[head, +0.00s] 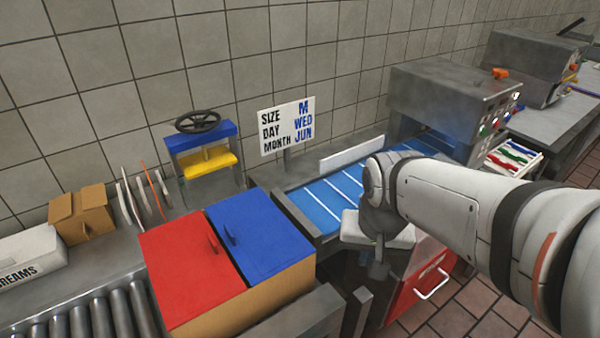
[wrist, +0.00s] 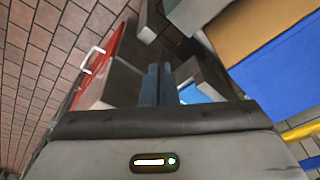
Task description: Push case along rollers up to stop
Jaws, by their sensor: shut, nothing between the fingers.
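Metal rollers (head: 92,322) run along the lower left of the head view; their far ends are cut off. A white box (head: 30,258) lettered "...REAMS" lies behind them at the left edge, partly out of frame. A small brown carton (head: 80,214) stands beside it. I cannot tell which of these is the case, and I cannot make out the stop. My gripper (head: 378,268) points down in front of the blue belt, right of the lidded box and well away from the rollers. In the wrist view my gripper (wrist: 159,84) has its fingers together, holding nothing.
A tan box with a red lid (head: 190,265) and a blue lid (head: 260,235) stands between my gripper and the rollers. The blue belt (head: 335,195) runs behind. A red cabinet (head: 415,290) with a white handle is below. A sign (head: 287,127) and a handwheel press (head: 200,150) stand behind.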

